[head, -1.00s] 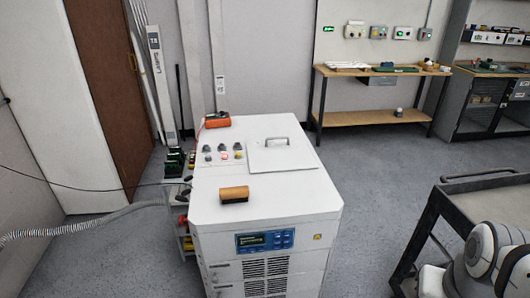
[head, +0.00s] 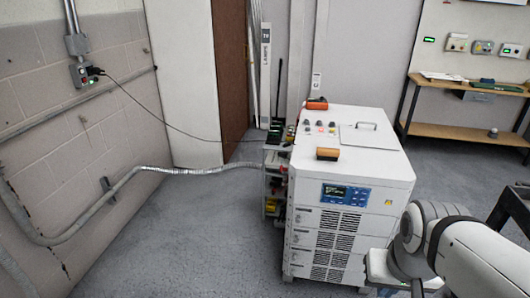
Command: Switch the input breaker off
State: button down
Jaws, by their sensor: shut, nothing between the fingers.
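A white equipment cabinet (head: 385,155) stands right of centre in the head view, with a blue display (head: 345,192) on its front. Its left side carries a rack of dark and coloured electrical parts (head: 272,190), seen at a steep angle. A small box with green lights (head: 84,74) is on the left wall, with a black plug and cable. I cannot tell which of these is the input breaker, or its lever position. My arm shows at the lower right, in front of the cabinet; my gripper is out of view.
A flexible conduit (head: 185,171) runs from the wall to the cabinet's left side, and a thin black cable (head: 175,128) hangs above it. An orange-brown block (head: 328,154) lies on the cabinet top. Grey floor (head: 200,240) left of the cabinet is clear. A workbench (head: 455,130) stands behind.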

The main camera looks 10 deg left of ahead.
aim_at(283, 155)
jog(key=u, duration=0.25)
jog(key=k, duration=0.5)
jog(key=u, duration=0.3)
jog(key=i, duration=2.55)
jog(key=z, duration=0.2)
